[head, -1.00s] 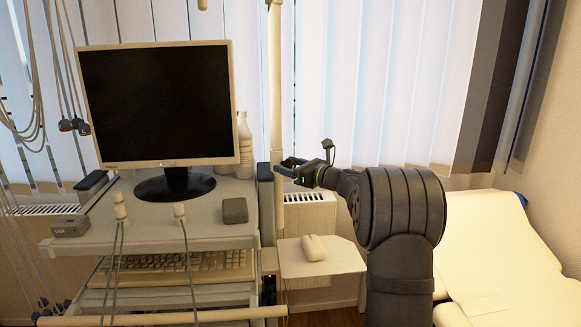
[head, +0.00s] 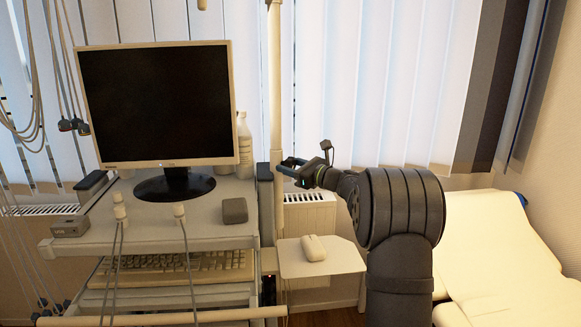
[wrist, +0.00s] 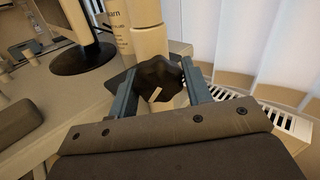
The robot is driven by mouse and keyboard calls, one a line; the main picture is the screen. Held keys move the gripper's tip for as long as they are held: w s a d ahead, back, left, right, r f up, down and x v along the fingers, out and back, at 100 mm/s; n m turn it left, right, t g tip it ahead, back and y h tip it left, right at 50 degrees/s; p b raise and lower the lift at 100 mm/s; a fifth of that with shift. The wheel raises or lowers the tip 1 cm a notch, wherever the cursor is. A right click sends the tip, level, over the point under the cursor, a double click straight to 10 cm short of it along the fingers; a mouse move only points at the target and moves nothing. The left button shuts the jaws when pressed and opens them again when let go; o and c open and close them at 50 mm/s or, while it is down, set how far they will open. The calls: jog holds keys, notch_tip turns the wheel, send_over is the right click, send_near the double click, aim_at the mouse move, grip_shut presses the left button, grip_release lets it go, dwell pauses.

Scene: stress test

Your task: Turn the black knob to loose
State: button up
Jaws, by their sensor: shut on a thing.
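The black knob (wrist: 157,72) is faceted and dark, with a pale pointer mark on its near side. In the wrist view it sits between the two blue-grey fingers of my gripper (wrist: 160,82), which are shut on it from left and right. In the head view my gripper (head: 289,168) is at the pale vertical pole (head: 276,100), right of the monitor. The knob is too small and covered to make out there. I cannot read any loose or tight marking.
The monitor (head: 157,100) stands on the cart's top shelf (head: 150,218), with bottles behind it. A mouse (head: 314,247) lies on a small side tray (head: 338,261) below my gripper. A radiator (head: 310,214) is behind, and a cream couch (head: 500,240) is at the right.

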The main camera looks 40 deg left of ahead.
jog(key=shift+s, duration=0.1)
jog(key=o, duration=1)
jog(key=shift+c, duration=0.2)
jog(key=shift+d, duration=0.1)
jog(key=d, duration=1.7)
jog(key=shift+d+f, duration=0.15)
jog(key=shift+f, duration=0.05)
